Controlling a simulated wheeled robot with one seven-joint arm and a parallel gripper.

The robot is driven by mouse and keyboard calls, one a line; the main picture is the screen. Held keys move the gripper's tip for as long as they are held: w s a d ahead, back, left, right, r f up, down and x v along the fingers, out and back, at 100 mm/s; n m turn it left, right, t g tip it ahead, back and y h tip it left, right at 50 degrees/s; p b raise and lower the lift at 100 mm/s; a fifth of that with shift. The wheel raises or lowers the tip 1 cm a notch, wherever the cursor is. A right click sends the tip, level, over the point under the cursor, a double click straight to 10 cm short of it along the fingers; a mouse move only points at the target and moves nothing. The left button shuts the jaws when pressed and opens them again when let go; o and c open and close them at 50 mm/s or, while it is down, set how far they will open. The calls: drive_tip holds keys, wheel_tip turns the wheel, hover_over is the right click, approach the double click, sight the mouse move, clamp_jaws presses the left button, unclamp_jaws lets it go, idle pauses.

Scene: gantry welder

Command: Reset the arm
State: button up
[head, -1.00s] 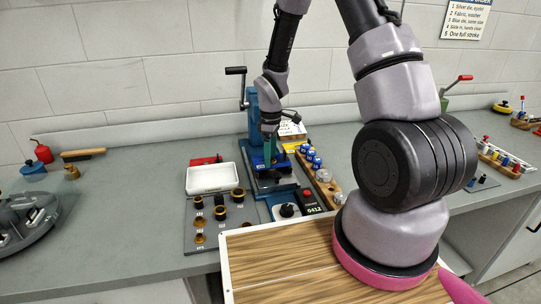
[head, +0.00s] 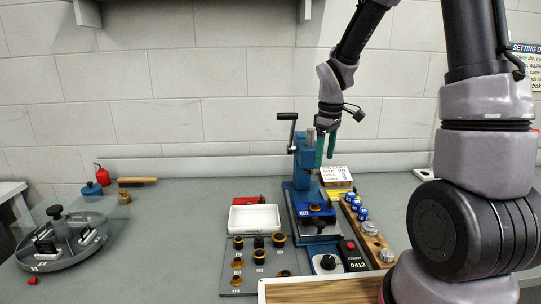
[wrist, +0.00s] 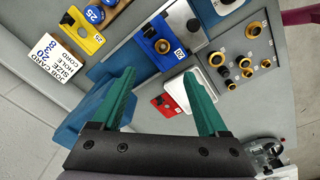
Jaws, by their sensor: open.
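My gripper (head: 325,150) is open and empty, its two green fingers pointing down in the head view. The press base with a blue die block (wrist: 163,46) lies beyond the fingertips there. I cannot tell whether the fingers touch the press.
A white tray (head: 254,219) and a board of dark and brass rings (head: 259,250) lie left of the press. A job card (head: 336,174) and a wooden rack of blue-capped pieces (head: 355,207) stand right. A round carousel (head: 62,240) is far left.

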drive_tip(key=s+d+r+m+t+y, duration=0.1)
drive_tip(key=s+d+r+m+t, duration=0.1)
drive_tip(key=s+r+m, duration=0.5)
drive_tip(key=s+d+r+m+t, duration=0.2)
drive_tip(key=s+r+m+t, duration=0.2)
drive_tip(key=s+r, duration=0.8)
wheel_tip(320, 180, up, 2)
drive_tip(key=m, duration=0.2)
drive_tip(key=shift+m+y, duration=0.4)
